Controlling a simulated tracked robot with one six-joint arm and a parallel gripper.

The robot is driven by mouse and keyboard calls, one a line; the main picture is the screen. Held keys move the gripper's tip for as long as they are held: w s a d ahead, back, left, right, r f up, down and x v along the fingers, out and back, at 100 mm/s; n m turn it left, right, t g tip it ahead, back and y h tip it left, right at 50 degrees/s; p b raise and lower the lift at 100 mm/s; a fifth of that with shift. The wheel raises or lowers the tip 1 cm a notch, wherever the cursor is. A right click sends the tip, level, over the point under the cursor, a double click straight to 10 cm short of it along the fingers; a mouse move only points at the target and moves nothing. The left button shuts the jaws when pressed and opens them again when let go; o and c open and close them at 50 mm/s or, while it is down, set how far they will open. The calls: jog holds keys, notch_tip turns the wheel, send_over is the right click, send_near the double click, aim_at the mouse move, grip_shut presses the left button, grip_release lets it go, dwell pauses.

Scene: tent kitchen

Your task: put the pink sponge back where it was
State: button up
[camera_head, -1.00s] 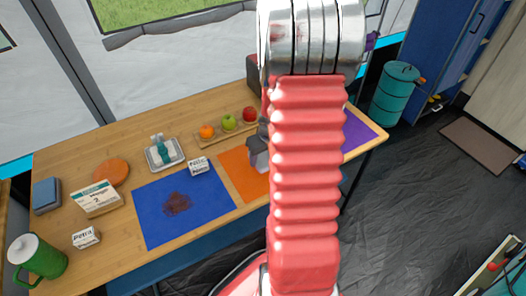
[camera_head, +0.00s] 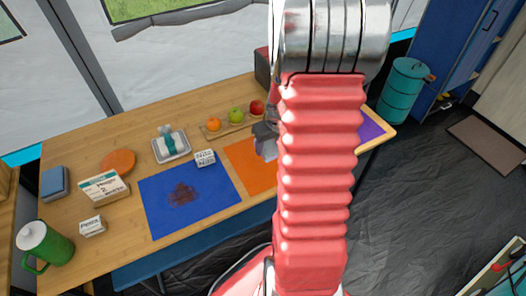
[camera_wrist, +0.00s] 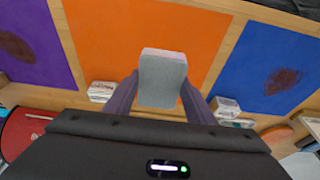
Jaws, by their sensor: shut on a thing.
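My gripper (camera_wrist: 159,92) is shut on a sponge-like block (camera_wrist: 163,72) in the wrist view. In the head view a grey part of my gripper (camera_head: 266,141) shows beside my red arm, over the orange mat (camera_head: 240,155); the rest is hidden behind the arm. No other pink sponge is in view.
A blue mat (camera_head: 220,195) and a purple mat (camera_head: 371,130) flank the orange one; both bear dark stains in the wrist view. A blue block (camera_head: 55,182) and green jug (camera_head: 50,248) stand left.

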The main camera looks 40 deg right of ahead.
jog(key=w+a+r+n, duration=0.1)
jog(key=w+a+r, duration=0.1)
jog(key=w+a, duration=0.3)
jog(key=w+a+r+n, duration=0.1)
jog(key=w+a+r, duration=0.2)
jog(key=a, duration=1.1)
jog(key=w+a+r, duration=0.2)
jog(key=w+a, duration=0.5)
jog(key=a, duration=0.3)
jog(key=shift+w+a+r+n+y, duration=0.2)
jog(key=shift+w+r+n+y, duration=0.15)
jog(key=shift+n+y, duration=0.05)
